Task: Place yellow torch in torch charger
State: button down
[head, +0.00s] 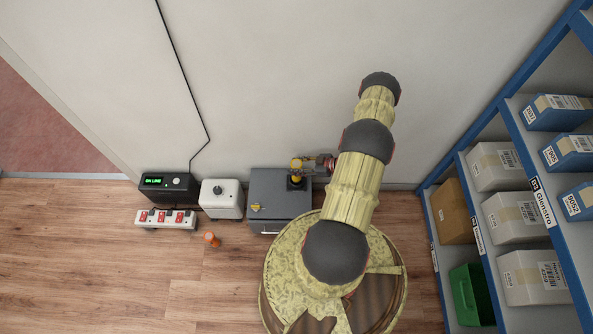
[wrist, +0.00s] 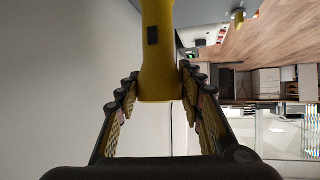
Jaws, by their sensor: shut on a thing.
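The yellow torch (head: 297,163) is at the back of the grey cabinet (head: 268,185), close to the wall. My gripper (head: 312,163) reaches it from the right and is shut on it. In the wrist view the torch (wrist: 157,55) stands between both fingers of my gripper (wrist: 160,88); its far end runs out of the picture. A small black thing (head: 297,183), perhaps the torch charger, shows just below the torch on the cabinet top. I cannot tell whether the torch is seated in it or above it.
A small yellow object (head: 257,207) lies on the cabinet's front left. A white box with a knob (head: 221,199), a black unit with a green display (head: 167,187) and a red-switched power strip (head: 165,218) stand left. An orange object (head: 211,239) is on the floor. Blue shelving (head: 508,120) is right.

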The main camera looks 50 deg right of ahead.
jog(key=shift+a+f+b, duration=0.15)
jog(key=shift+f+b, duration=0.3)
jog(key=shift+f, duration=0.8)
jog(key=shift+f, duration=0.15)
jog(key=c, duration=1.2)
grip_release()
jog(key=shift+o, duration=0.2)
